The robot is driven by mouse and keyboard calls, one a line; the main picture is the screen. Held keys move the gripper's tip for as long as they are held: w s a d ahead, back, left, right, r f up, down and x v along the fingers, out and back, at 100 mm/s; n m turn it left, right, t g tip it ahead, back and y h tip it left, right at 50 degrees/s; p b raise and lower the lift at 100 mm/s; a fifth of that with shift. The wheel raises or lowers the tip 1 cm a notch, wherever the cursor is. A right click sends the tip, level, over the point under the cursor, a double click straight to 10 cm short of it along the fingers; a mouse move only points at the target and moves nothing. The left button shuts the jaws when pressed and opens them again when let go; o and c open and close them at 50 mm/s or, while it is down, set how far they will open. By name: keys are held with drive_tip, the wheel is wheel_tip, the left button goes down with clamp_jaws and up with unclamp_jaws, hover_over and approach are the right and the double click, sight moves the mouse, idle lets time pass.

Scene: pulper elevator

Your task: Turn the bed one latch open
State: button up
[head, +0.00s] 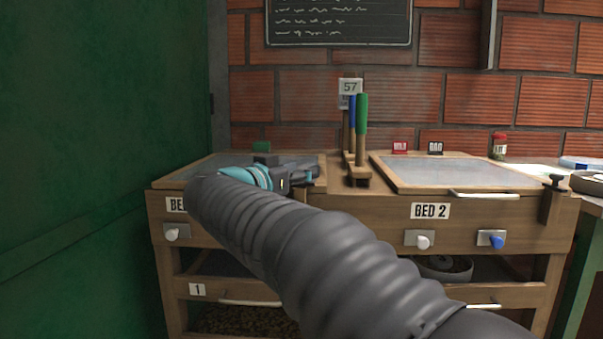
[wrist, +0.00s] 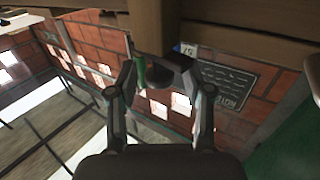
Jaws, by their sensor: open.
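Bed 1 (head: 198,172) is the left glass-topped wooden bed on the bench, its label partly covered by my arm. A white knob on a metal plate (head: 171,234) sits on its front, left of my arm. My gripper (head: 303,166) is over the right part of this bed. In the wrist view my open gripper (wrist: 160,68) has its fingers apart on either side of a dark, knob-like piece (wrist: 160,74) beside a wooden post. I cannot tell whether they touch it, or whether this piece is the latch. My arm hides part of the bed's front.
Bed 2 (head: 445,172) is to the right, with a white knob (head: 422,241), a blue knob (head: 493,240) and a black knob (head: 556,181) on its right post. A rack (head: 357,172) with upright blue and green handles stands between the beds. A green wall (head: 95,150) bounds the left.

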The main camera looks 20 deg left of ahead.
drive_tip(key=shift+w, duration=0.2)
clamp_jaws()
drive_tip(key=shift+r+p, duration=0.25)
drive_tip(key=shift+p, duration=0.55)
drive_tip(key=m+h+p, duration=0.1)
drive_tip(key=p, duration=0.2)
drive_tip(key=shift+r+g+h, duration=0.15)
drive_tip(key=shift+g+h, duration=0.15)
drive_tip(key=shift+m+g+h+p, duration=0.3)
drive_tip(key=shift+m+h+p, duration=0.15)
drive_tip(key=shift+p, duration=0.65)
drive_tip(key=shift+h+p, duration=0.35)
drive_tip(key=shift+p, duration=0.15)
drive_tip(key=shift+f+m+g+h+p, duration=0.3)
drive_tip(key=shift+m+p, duration=0.05)
drive_tip(key=shift+p, duration=0.1)
